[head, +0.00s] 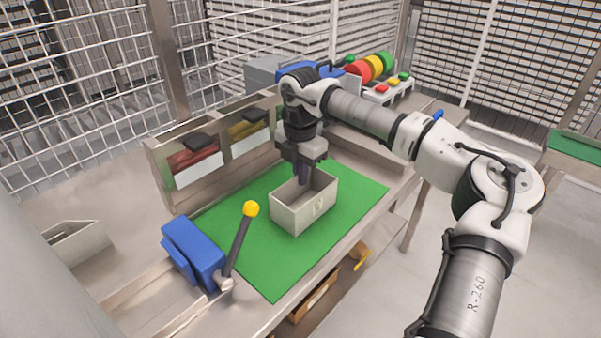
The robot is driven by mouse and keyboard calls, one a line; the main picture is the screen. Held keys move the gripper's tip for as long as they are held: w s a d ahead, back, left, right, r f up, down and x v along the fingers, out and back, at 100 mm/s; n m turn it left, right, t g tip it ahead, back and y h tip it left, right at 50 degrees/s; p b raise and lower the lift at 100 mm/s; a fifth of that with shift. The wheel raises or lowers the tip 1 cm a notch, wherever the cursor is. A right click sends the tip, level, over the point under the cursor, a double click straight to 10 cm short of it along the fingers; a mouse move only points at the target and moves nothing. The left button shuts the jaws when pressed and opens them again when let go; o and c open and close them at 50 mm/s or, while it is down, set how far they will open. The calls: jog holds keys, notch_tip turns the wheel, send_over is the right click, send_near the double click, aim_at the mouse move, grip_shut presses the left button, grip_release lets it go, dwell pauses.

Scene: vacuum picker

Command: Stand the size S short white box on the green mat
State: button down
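The short white box (291,216) is open-topped and upright, with a dark mark on its right-hand side that is too small to read surely. It is over the right part of the green mat (256,265) and seems to rest on it. My gripper (304,176) points down at the box's far rim, with a dark finger showing at its opening. The other finger is hidden, so I cannot tell whether the gripper is closed on the wall.
A blue device (193,250) with a yellow-knobbed lever (250,210) stands at the mat's left edge. Bins with red and yellow contents (196,163) line the back. Another pale open box (75,243) is at far left. The mat's front is clear.

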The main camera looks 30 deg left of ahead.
jog(key=shift+f, duration=0.2)
jog(key=c, duration=1.3)
grip_release()
jog(key=shift+r, duration=0.2)
jog(key=shift+r+p, duration=1.95)
jog(key=shift+r, duration=1.45)
jog(key=shift+f, duration=0.1)
